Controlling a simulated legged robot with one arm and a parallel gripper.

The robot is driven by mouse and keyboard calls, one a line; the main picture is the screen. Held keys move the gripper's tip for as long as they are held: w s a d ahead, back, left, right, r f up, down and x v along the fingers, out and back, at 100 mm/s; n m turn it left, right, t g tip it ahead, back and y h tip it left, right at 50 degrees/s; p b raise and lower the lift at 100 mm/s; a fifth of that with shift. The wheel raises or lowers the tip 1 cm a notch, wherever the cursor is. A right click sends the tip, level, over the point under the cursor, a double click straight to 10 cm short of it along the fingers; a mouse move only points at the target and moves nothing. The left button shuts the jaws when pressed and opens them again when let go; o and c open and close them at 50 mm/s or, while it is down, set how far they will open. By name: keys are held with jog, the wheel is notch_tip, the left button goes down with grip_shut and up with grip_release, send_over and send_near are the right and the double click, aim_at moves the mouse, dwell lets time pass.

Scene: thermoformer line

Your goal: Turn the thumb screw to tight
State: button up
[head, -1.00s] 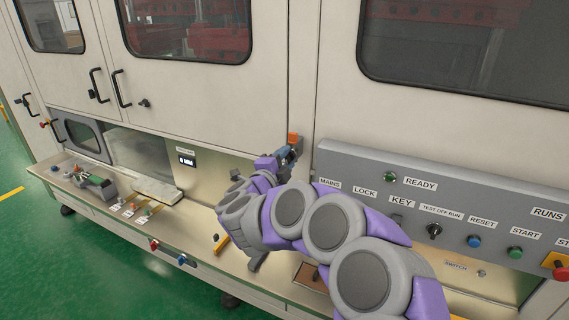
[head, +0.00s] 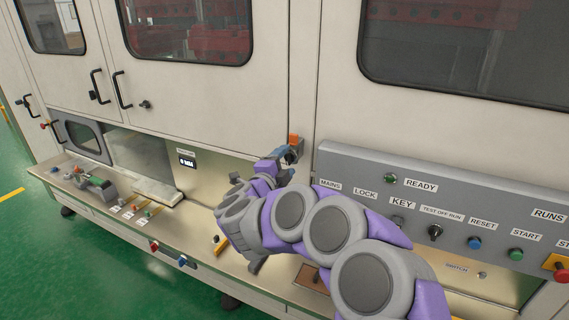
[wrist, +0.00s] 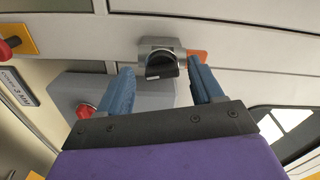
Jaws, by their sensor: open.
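A dark, rounded knob (wrist: 160,66), which looks like the thumb screw, sits on a grey metal bracket (wrist: 146,45) in the wrist view. An orange piece (wrist: 197,56) is beside the bracket, and an orange block also shows in the head view (head: 293,139). My gripper (wrist: 159,70) is open, one blue finger on each side of the knob; I cannot tell whether either finger touches it. In the head view my gripper (head: 287,156) is just below the orange block, at the machine's front, and the knob is hidden or too small to make out.
A grey control panel (head: 455,185) with labelled buttons juts out right of my gripper. A ledge (head: 205,232) with small fittings runs below. In the wrist view a grey box (wrist: 150,95) with a red knob (wrist: 85,111) lies behind the fingers.

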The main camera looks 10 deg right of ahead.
jog(key=p+v, duration=0.2)
jog(key=v, duration=1.5)
jog(key=shift+w+a, duration=0.1)
jog(key=shift+w, duration=0.05)
